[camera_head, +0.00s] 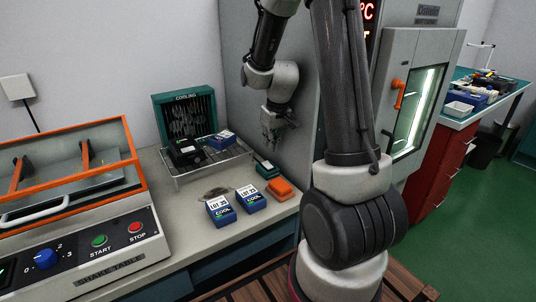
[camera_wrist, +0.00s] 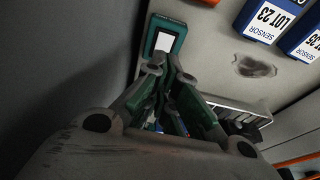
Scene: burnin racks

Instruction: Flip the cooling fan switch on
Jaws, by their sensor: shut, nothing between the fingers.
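The green cooling unit (camera_head: 185,118), marked COOLING, stands at the back of the bench with fans in its face. A metal wire rack (camera_head: 207,166) stands in front of it, and the rack's edge also shows in the wrist view (camera_wrist: 243,108).
On the rack are a black device (camera_head: 183,152) and a blue-and-white box (camera_head: 222,140). Two lot boxes (camera_head: 221,210) (camera_head: 250,199), a green box (camera_head: 267,169) and an orange block (camera_head: 280,188) sit on the bench. A shake table (camera_head: 105,240) stands left; a grey cabinet wall is close behind my gripper.

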